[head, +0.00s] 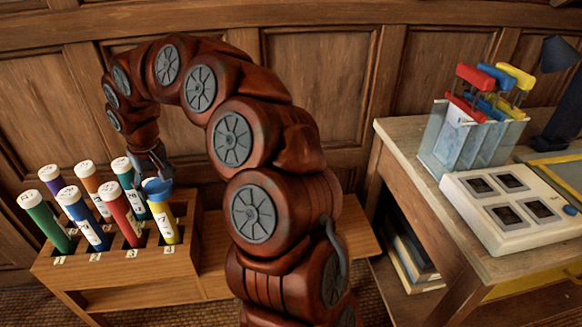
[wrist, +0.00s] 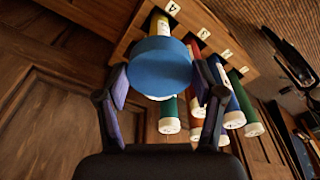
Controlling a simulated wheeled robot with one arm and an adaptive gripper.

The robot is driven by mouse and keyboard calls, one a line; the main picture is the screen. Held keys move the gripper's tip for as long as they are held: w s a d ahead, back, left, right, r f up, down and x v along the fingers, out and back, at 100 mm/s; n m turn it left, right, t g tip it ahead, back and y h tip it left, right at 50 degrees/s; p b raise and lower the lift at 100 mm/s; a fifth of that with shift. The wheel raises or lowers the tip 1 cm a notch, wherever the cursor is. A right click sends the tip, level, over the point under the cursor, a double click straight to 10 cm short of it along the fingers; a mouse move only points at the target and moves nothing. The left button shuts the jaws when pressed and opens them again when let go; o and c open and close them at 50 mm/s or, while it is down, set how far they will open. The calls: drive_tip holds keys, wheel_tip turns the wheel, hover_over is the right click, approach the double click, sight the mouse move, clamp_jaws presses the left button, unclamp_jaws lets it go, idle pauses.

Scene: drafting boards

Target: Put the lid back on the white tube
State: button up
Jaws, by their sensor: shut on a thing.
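My gripper (wrist: 163,105) is shut on a round blue lid (wrist: 160,67), with one finger on either side of it. In the head view the blue lid (head: 157,187) is right above the top end of the yellow tube (head: 165,222), which stands tilted in the front row of the rack and bears a white label. The lid hides that tube's top, so I cannot tell whether they touch. The yellow tube also shows behind the lid in the wrist view (wrist: 160,24). I cannot pick out a plainly white tube; the tubes are coloured, with white labels.
The wooden rack (head: 212,262) holds several white-capped tubes close by, including a red tube (head: 120,212) and a blue tube (head: 88,224). At the right, a desk (head: 402,137) carries a clear holder (head: 455,145) and a white panel device (head: 500,234). Wood panelling stands behind.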

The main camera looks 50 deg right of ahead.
drive_tip(key=s+d+f+n, duration=0.2)
drive_tip(key=s+d, duration=0.3)
drive_tip(key=d, duration=0.5)
drive_tip(key=s+d+f+n+y, duration=0.1)
drive_tip(key=s+d+n, duration=0.2)
drive_tip(key=s+d, duration=0.55)
drive_tip(key=s+d+f+n, duration=0.2)
drive_tip(key=s+d, duration=0.1)
drive_tip(key=d, duration=1)
drive_tip(key=shift+w+a+f+b, duration=0.1)
drive_tip(key=shift+f+b, duration=0.1)
drive_tip(key=shift+f, duration=0.85)
drive_tip(key=shift+s+a+f+b, duration=0.1)
drive_tip(key=shift+f+b, duration=0.1)
drive_tip(key=shift+f, duration=0.9)
drive_tip(key=shift+w+a+f+b, duration=0.1)
drive_tip(key=shift+f+b, duration=0.1)
drive_tip(key=shift+f, duration=0.85)
drive_tip(key=shift+d+f+b, duration=0.1)
drive_tip(key=shift+f+b, duration=0.1)
drive_tip(key=shift+b, duration=0.3)
drive_tip(key=o, duration=0.9)
drive_tip(key=shift+o, duration=0.3)
drive_tip(key=shift+r, duration=0.1)
